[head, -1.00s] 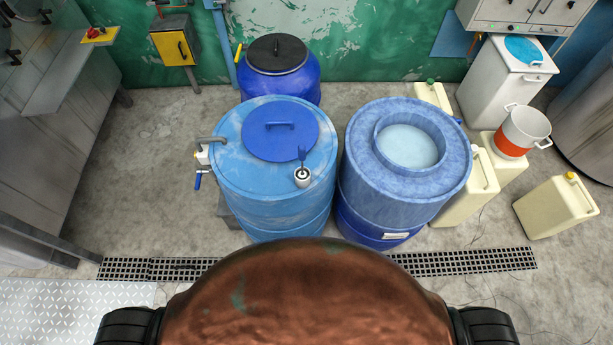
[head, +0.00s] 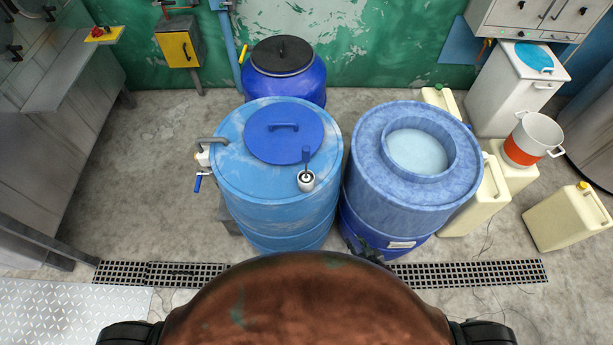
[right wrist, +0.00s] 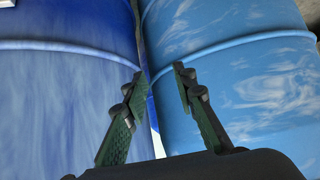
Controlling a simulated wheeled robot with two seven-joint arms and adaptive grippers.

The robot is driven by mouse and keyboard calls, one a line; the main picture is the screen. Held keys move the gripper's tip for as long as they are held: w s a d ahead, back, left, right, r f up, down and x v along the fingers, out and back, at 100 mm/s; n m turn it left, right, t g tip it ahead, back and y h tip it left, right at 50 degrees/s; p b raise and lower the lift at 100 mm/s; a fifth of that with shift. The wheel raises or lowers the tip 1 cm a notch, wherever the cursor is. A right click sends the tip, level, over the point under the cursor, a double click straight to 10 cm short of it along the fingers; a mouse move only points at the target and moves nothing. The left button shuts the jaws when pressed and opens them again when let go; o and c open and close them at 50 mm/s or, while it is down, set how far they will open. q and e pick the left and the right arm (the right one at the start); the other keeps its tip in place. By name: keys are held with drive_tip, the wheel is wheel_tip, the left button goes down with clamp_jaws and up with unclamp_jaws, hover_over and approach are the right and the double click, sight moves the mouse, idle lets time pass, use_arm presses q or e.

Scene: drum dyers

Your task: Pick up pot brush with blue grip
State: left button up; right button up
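The pot brush with the blue grip (head: 306,155) stands upright in a small white pot (head: 306,181) on top of the light blue drum (head: 240,150). It is near the drum's right front edge, beside the round blue lid (head: 283,140). My right gripper (head: 367,240) shows small and dark in front of the lower part of the right-hand drum, well below the brush. In the right wrist view its fingers (right wrist: 160,73) are apart with nothing between them. They point at the gap between two blue drums. My left gripper is not in view.
A mottled blue drum (head: 462,180) with an open, liquid-filled top stands close on the right. A dark blue barrel (head: 310,88) with a black lid stands behind. Cream canisters (head: 565,220) stand at right. A floor grate (head: 470,272) runs in front.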

drive_tip(key=w+a+r+t+y+b, duration=0.1)
drive_tip(key=w+a+r, duration=0.15)
drive_tip(key=r, duration=0.25)
drive_tip(key=w+a+r+n+t+y, duration=0.1)
drive_tip(key=w+a+r, duration=0.15)
drive_tip(key=r, duration=0.25)
drive_tip(key=w+a+r+t+y+b, duration=0.1)
drive_tip(key=w+a+r, duration=0.1)
drive_tip(key=a+r, duration=0.25)
drive_tip(key=n+t+y+b, duration=0.2)
drive_tip(key=y, duration=0.2)
approach(306, 177)
wheel_tip(306, 177, up, 2)
drive_tip(key=w+a, duration=0.2)
drive_tip(key=w, duration=0.1)
drive_tip(key=x, duration=0.6)
drive_tip(key=shift+w+a+r, duration=0.15)
drive_tip(key=shift+w+r, duration=0.1)
drive_tip(key=shift+w, duration=0.15)
clamp_jaws()
